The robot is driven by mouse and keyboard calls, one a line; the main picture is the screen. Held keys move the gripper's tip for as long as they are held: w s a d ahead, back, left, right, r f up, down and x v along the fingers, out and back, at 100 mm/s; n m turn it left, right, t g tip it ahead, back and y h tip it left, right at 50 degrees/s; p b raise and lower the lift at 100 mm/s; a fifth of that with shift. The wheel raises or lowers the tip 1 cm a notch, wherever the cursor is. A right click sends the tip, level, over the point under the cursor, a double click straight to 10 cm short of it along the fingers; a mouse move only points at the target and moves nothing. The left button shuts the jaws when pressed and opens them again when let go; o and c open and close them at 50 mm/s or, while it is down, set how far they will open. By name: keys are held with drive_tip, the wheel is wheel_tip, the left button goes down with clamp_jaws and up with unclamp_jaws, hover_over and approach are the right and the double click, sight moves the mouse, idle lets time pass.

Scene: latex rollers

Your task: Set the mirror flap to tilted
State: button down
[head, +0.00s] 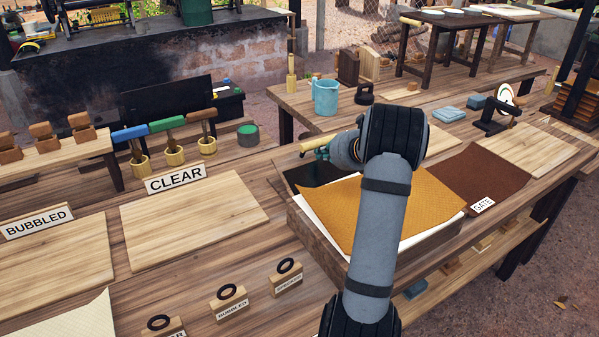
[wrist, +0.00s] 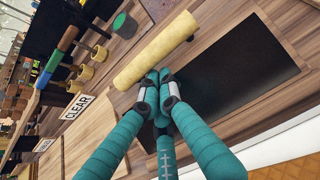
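A round, pale disc (head: 504,94) on a black stand (head: 492,117) stands on the right-hand table in the head view. It may be the mirror flap, but its tilt is hard to judge. It is well to the right of my gripper (head: 322,153), which is partly hidden by my arm. In the wrist view, the teal fingers of my gripper (wrist: 158,80) converge with their tips together. A pale yellow roller (wrist: 155,50) lies just beyond the tips; it also shows in the head view (head: 314,144). I cannot tell whether the tips touch it.
Under my arm is a wooden tray with a black panel (wrist: 235,70), a yellow sheet (head: 340,205) and a brown sheet (head: 488,172) by a GATE sign (head: 483,206). A blue bucket (head: 325,97) stands behind. The CLEAR board (head: 195,220) at left is bare.

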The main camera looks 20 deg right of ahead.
drive_tip(key=shift+s+d+t+b, duration=0.1)
drive_tip(key=shift+s+t+b, duration=0.55)
drive_tip(key=shift+b, duration=0.2)
drive_tip(key=shift+s+r+b, duration=0.3)
drive_tip(key=shift+r, duration=0.1)
drive_tip(key=shift+s+r, duration=0.1)
drive_tip(key=shift+s+d, duration=0.1)
idle(0.4)
